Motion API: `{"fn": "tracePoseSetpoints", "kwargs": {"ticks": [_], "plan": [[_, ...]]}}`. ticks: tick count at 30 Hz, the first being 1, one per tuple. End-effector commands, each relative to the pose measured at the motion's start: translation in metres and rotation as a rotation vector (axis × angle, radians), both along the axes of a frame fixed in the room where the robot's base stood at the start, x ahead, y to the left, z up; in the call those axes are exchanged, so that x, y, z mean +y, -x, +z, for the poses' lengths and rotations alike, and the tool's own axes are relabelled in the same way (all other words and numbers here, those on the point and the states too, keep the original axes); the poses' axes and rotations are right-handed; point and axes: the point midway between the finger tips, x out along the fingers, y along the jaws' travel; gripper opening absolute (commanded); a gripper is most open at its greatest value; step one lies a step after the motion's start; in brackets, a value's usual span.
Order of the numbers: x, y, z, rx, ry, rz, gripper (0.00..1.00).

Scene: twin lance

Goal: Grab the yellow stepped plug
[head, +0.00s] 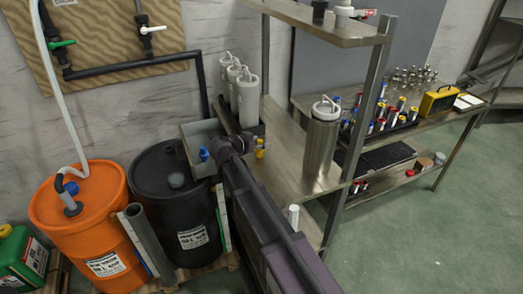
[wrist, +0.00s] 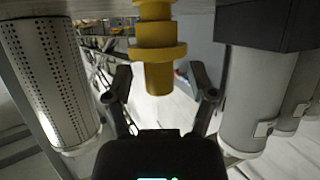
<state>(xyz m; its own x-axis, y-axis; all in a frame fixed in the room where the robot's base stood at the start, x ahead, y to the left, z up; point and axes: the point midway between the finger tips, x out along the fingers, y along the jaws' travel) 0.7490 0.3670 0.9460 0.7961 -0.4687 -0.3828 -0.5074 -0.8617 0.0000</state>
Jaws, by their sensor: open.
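The yellow stepped plug (head: 260,147) stands on the metal shelf just beyond my gripper (head: 243,144) in the head view. In the wrist view, which looks upside down, the stepped plug (wrist: 160,50) hangs from the top edge with its wide flange and narrower end showing. My gripper (wrist: 160,75) is open, with one finger on each side of the plug's narrow end in the picture. I see no finger touching it, and I cannot tell how far the plug lies in depth between the fingers.
White filter housings (head: 245,95) stand close behind the plug. A steel cylinder (head: 322,140) stands to its right. A blue plug (head: 203,155) is left, by a grey box (head: 198,130). A shelf post (head: 365,100) rises at right. Orange (head: 85,215) and black drums (head: 175,190) stand left.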

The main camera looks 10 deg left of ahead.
Motion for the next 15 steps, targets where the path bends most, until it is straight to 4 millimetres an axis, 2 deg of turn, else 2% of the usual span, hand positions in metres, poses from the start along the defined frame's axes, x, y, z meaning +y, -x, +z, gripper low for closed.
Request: {"fn": "tracePoseSetpoints", "kwargs": {"ticks": [10,11,15], "plan": [[0.0005,0.0005,0.0002,0.0,0.0,0.0,0.72],[0.0007,0.0006,0.0001,0.0,0.0,0.0,0.69],[0.0008,0.0006,0.0002,0.0,0.0,0.0,0.27]]}}
